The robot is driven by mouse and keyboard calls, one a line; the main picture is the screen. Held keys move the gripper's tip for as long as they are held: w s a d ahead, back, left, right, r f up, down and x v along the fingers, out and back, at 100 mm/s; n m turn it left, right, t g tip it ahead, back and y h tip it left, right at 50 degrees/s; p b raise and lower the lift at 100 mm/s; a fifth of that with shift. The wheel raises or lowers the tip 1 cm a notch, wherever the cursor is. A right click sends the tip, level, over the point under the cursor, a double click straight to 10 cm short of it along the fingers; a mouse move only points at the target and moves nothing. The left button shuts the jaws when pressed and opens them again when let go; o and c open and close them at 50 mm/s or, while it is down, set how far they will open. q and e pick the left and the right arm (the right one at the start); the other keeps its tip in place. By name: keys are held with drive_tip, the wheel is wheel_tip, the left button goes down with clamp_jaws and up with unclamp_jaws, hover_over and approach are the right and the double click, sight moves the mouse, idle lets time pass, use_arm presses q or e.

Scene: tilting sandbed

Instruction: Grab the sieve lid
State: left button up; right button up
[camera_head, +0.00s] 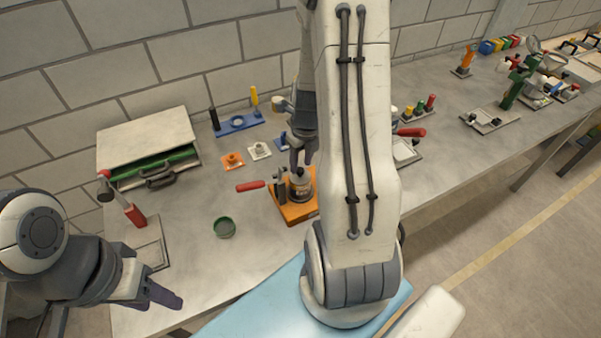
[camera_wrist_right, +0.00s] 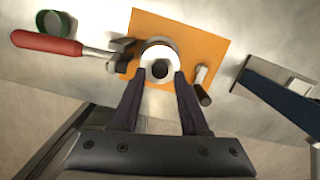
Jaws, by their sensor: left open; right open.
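A round pale piece with a dark centre, which looks like the sieve lid (camera_wrist_right: 160,58), sits on an orange base plate (camera_wrist_right: 205,28) in the right wrist view. My right gripper (camera_wrist_right: 162,77) is open, with a fingertip on each side of the near edge of this piece. Whether the fingers touch it I cannot tell. In the head view the right gripper (camera_head: 301,160) is just above the round stack (camera_head: 299,188) on the orange base (camera_head: 298,213). My left gripper (camera_head: 160,298) is open and empty at the table's front left.
A red-handled tool (camera_head: 251,186) reaches the base from the left. A green round dish (camera_head: 224,227) stands left of it. A blue rack (camera_head: 238,124) and small orange and white blocks lie behind. A case (camera_head: 147,145) stands at the back left.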

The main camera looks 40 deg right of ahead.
wheel_tip(320, 180, down, 2)
drive_tip(key=shift+w+f, duration=0.1)
clamp_jaws()
